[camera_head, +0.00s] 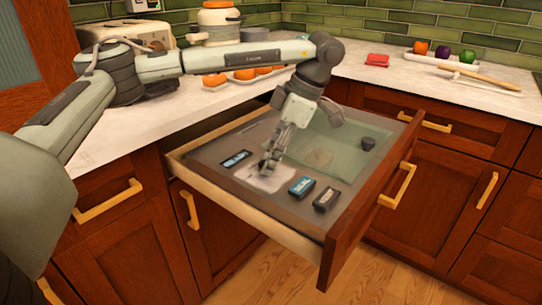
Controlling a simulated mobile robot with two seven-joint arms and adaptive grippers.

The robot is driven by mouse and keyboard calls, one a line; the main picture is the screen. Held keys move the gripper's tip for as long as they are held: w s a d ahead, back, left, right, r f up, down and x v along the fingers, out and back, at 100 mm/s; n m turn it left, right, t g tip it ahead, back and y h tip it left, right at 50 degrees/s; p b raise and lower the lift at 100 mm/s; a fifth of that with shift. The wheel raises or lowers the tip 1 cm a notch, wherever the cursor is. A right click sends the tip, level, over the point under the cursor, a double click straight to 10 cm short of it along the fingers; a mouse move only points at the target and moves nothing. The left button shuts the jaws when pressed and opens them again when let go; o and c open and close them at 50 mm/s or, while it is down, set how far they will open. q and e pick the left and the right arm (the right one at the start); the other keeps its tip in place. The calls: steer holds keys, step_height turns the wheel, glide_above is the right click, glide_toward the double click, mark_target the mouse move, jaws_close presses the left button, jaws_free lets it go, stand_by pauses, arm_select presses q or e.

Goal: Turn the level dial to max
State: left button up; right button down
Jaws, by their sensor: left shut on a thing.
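My left gripper (272,160) reaches down into the open drawer, its fingers shut on a small dark piece at a pale plate (283,182). This piece looks like the level dial, but the fingers cover most of it and its setting cannot be read. The pale plate lies on the drawer's grey inner surface (212,152). My right gripper is not in view.
Near the gripper are a blue-faced block (302,187), a dark block (326,200) and a dark display (235,159). A greenish see-through panel (335,145) and a black knob (368,143) lie right. The drawer front (365,215) stands out over the floor.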

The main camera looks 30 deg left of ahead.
arm_select(q)
steer(key=o, duration=1.2)
steer(key=shift+c, duration=0.2)
steer(key=v, duration=1.2)
